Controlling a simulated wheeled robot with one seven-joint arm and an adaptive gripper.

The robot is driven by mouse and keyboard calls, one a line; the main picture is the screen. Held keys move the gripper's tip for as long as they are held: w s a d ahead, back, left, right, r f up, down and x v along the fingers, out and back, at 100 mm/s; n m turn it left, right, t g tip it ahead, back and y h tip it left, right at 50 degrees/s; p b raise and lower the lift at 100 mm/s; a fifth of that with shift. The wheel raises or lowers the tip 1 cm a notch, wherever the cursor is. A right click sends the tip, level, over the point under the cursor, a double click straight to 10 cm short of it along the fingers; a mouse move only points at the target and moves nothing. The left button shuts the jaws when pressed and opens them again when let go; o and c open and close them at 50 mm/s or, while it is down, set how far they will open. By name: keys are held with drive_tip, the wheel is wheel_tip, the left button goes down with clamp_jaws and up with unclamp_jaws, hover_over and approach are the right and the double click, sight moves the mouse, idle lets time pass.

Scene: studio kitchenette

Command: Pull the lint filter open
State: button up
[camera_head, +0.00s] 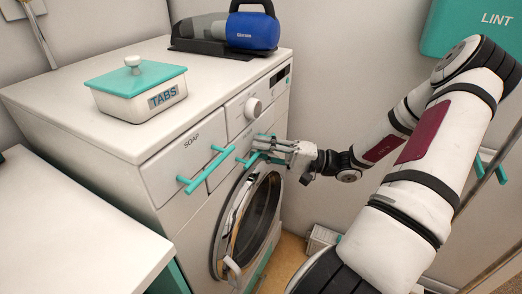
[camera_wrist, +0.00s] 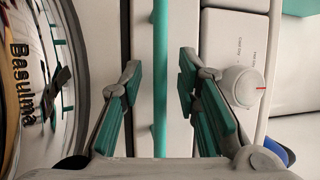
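The white washing machine (camera_head: 150,170) has a front panel with teal bar handles. The SOAP drawer (camera_head: 188,145) has a long teal handle (camera_head: 205,172). To its right, a second teal handle (camera_head: 247,160) is partly covered by my gripper (camera_head: 268,149); no label marks this part as the lint filter. In the wrist view my gripper (camera_wrist: 160,85) is open, with teal pads on both sides of a strip of panel where teal bar (camera_wrist: 160,140) shows. I see no contact between pads and bar.
The round door (camera_head: 248,225) is below the panel and the knob (camera_head: 253,108) above it. A TABS box (camera_head: 137,87) and a blue handheld vacuum (camera_head: 251,30) stand on top. A teal LINT box (camera_head: 475,28) hangs on the right wall. A white counter (camera_head: 65,230) is front left.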

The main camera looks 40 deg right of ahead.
drive_tip(key=shift+a, duration=0.1)
clamp_jaws()
drive_tip(key=s+d+p, duration=0.2)
drive_tip(key=s+d, duration=0.1)
drive_tip(key=s, duration=0.5)
drive_tip(key=s+d+p, duration=0.3)
drive_tip(key=s, duration=0.4)
drive_tip(key=shift+s, duration=0.4)
unclamp_jaws()
drive_tip(key=shift+a, duration=0.1)
